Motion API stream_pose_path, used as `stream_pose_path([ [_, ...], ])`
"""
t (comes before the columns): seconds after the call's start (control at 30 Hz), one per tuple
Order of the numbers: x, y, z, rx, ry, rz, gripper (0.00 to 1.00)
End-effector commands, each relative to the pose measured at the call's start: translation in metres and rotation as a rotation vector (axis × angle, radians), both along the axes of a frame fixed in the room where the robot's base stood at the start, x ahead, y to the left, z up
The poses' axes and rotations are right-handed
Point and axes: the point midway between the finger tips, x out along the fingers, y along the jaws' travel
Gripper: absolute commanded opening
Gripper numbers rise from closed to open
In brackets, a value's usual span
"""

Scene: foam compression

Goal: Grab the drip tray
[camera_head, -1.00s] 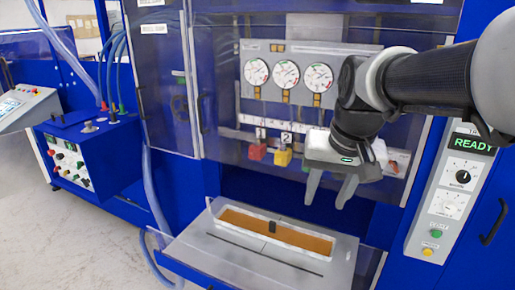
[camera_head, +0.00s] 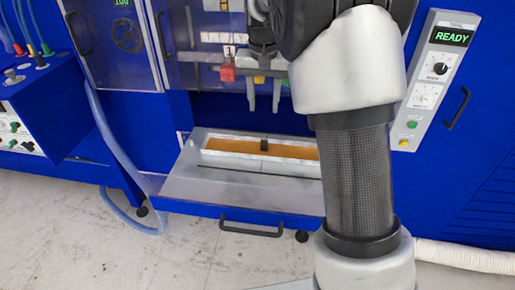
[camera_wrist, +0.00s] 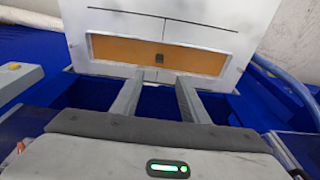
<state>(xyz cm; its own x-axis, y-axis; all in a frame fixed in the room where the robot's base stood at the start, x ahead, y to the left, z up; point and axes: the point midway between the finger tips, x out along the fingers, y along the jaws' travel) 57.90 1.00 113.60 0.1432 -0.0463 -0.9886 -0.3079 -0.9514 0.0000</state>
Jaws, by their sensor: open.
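The drip tray (camera_head: 218,151) is a long white-rimmed tray with brown-orange content and a small dark knob (camera_head: 264,145) at its middle. It sits in a grey pull-out shelf at the foot of the blue machine. My arm hides its right end in the head view. In the wrist view the tray (camera_wrist: 120,49) shows whole, beyond my fingertips, its dark knob roughly between them. My gripper (camera_head: 264,108) is open and empty, fingers pointing down above the tray and apart from it. In the wrist view my gripper (camera_wrist: 167,75) also shows apart fingers.
The grey shelf (camera_head: 200,185) juts out, with a black handle (camera_head: 250,229) on the blue front below. A red block (camera_head: 228,73) and gauges sit behind the clear door above. A control panel (camera_head: 430,85) reads READY at right. A clear hose (camera_head: 115,150) hangs at left.

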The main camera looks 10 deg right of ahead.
Motion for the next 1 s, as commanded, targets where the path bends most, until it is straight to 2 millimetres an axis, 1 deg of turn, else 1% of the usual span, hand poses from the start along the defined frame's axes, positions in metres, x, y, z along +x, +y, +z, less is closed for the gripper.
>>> stream_pose_path([
  [0.17,0.004,-0.001,-0.022,-0.002,0.006,-0.003,0.41],
  [0.4,0.011,-0.003,-0.074,-0.002,0.006,-0.001,0.41],
  [0.53,0.015,-0.005,-0.100,-0.001,0.006,-0.001,0.41],
  [0.6,0.017,-0.005,-0.110,-0.001,0.003,-0.001,0.41],
  [0.7,0.018,-0.005,-0.119,-0.001,0.003,-0.001,0.41],
  [0.87,0.020,-0.006,-0.128,-0.001,0.003,0.000,0.41],
  [1.0,0.026,-0.009,-0.148,-0.001,0.005,-0.001,0.41],
])
